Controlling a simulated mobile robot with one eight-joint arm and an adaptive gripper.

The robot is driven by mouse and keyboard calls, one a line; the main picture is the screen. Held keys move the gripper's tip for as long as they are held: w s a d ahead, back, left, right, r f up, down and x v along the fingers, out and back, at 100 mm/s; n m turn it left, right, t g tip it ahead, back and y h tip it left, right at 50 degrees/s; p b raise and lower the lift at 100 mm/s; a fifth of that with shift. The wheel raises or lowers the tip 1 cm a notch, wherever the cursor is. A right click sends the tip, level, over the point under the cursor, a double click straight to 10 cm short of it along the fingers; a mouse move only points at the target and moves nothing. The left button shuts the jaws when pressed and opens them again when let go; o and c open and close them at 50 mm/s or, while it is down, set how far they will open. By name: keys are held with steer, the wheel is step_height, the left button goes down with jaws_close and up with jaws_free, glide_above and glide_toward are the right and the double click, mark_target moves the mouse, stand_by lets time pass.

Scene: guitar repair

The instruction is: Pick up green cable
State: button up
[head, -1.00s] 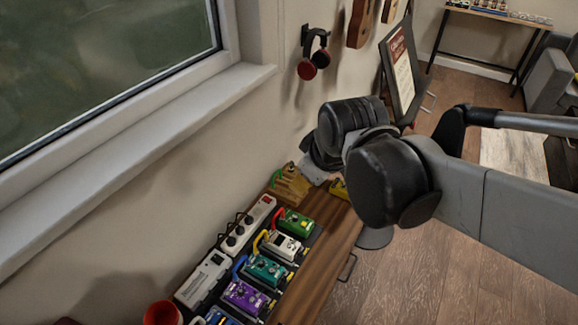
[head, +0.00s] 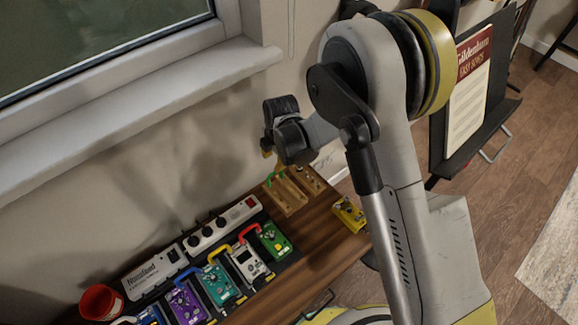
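The green cable (head: 275,179) is a short patch lead. It shows as a small green arc at the left end of a wooden holder (head: 291,197), near the wall at the back of the wooden table. The end of my arm, with my gripper (head: 267,151), hangs above and slightly left of the green cable. The black wrist links hide most of the gripper, and its fingers are too small to read. A gap shows between it and the green cable in the picture; I cannot judge the depth.
Pedals with red (head: 249,231), yellow (head: 229,248) and blue (head: 187,272) cables line the table (head: 322,242). A white power strip (head: 222,224) lies behind them. A yellow pedal (head: 349,213) sits to the right. The wall and window sill (head: 150,115) bound the left.

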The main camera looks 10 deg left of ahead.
mark_target(273, 173)
steer(key=f+b, duration=0.1)
steer(key=f, duration=0.2)
steer(key=w+f+b, duration=0.1)
steer(key=f+b, duration=0.1)
steer(key=f, duration=0.2)
steer(key=a+f+b, duration=0.1)
steer(key=f+b, duration=0.1)
steer(key=f, duration=0.1)
steer(key=shift+w+f, duration=0.25)
steer(key=shift+f, duration=0.15)
steer(key=shift+r, duration=0.1)
jaws_close()
